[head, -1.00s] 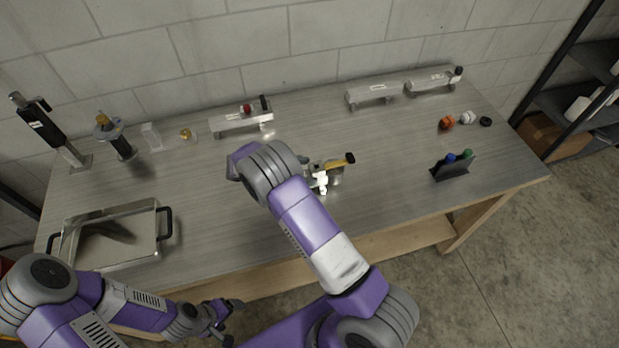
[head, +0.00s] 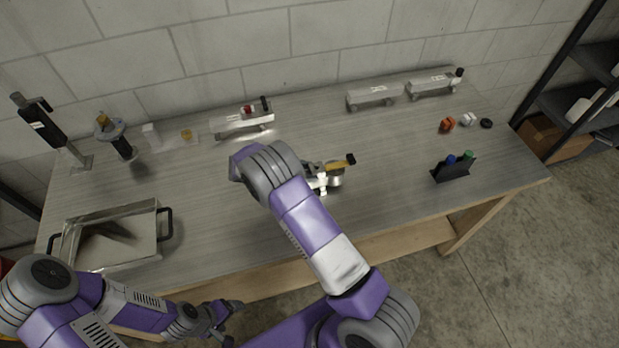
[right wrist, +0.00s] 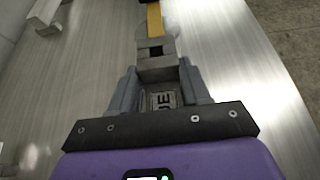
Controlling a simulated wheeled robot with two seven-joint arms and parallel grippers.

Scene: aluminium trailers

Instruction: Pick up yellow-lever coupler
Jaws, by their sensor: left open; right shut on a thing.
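The yellow-lever coupler (head: 333,172) is a silvery metal piece with a yellow lever that has a black tip. It is by the middle of the table, partly hidden behind my right arm in the head view. My right gripper (head: 310,181) is shut on it. In the right wrist view the coupler (right wrist: 155,48) sits between the fingers of my right gripper (right wrist: 163,85), with the yellow lever pointing away. I cannot tell whether it touches the table. My left gripper (head: 225,318) is open and empty, low in front of the table edge.
A metal tray (head: 80,222) with black handles is at the table's left. Aluminium trailers (head: 243,121) stand along the back, two more (head: 374,94) to the right. A black holder (head: 452,170) with blue and green items and an orange piece (head: 446,125) are at right.

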